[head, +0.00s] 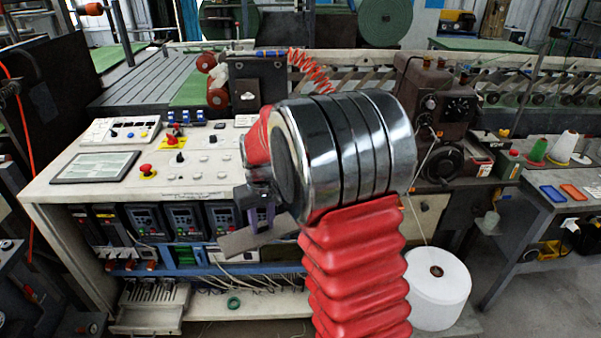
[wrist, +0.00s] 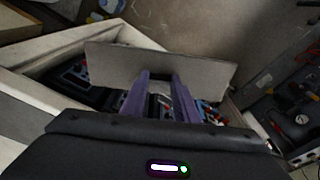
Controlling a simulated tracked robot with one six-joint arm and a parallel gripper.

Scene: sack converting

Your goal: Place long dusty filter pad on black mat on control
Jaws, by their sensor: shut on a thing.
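The long filter pad (head: 243,238) is a flat grey strip. My gripper (head: 262,214) is shut on it and holds it in front of the console's front face, tilted in the head view. In the wrist view the pad (wrist: 112,60) lies crosswise at the tips of my purple fingers (wrist: 163,78), sticking out on both sides. The control console (head: 200,170) has a pale sloping top with buttons, a screen and knobs. I cannot make out a black mat on it; my arm covers the console's right part.
A red emergency knob (head: 147,170) and a yellow-based red knob (head: 172,140) stand up from the console top. Drive units (head: 183,221) and wires fill its open front. A white yarn roll (head: 440,288) stands at right. A side table (head: 570,195) is farther right.

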